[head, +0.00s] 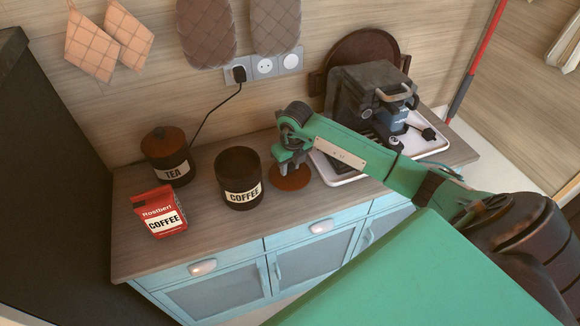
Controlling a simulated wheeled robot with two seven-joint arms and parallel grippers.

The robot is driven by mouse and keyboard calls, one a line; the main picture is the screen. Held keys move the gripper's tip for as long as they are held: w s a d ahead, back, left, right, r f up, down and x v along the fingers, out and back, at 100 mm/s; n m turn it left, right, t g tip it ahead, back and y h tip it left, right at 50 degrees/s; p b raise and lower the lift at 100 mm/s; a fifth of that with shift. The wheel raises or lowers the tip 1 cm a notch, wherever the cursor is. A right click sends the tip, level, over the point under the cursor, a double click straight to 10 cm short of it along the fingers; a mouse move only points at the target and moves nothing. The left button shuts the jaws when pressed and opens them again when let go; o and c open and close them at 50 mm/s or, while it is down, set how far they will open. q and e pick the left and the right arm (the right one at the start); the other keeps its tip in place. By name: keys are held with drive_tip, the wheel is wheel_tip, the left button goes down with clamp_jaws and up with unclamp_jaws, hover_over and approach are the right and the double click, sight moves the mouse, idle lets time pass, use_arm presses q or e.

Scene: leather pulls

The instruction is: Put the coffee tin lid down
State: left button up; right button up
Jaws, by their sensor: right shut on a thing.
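The coffee tin (241,193) stands upright on the wooden counter, its top open and its dark inside showing. The brown round coffee tin lid (293,181) is just to the right of the tin, apart from it. My right gripper (285,167) points down over the lid and is shut on it, partly covering its top. The lid looks level and at or very near the counter; I cannot tell whether it touches. My left gripper is not in view.
A lidded tea tin (175,171) and a red coffee packet (160,213) stand left of the coffee tin. A coffee machine (362,95) on a white tray (344,181) is to the right. The counter (219,236) is bare in front.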

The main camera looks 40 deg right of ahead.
drive_tip(key=shift+f, duration=0.85)
drive_tip(key=shift+f, duration=0.1)
drive_tip(key=o, duration=0.5)
drive_tip(key=shift+f, duration=0.1)
drive_tip(key=o, duration=0.5)
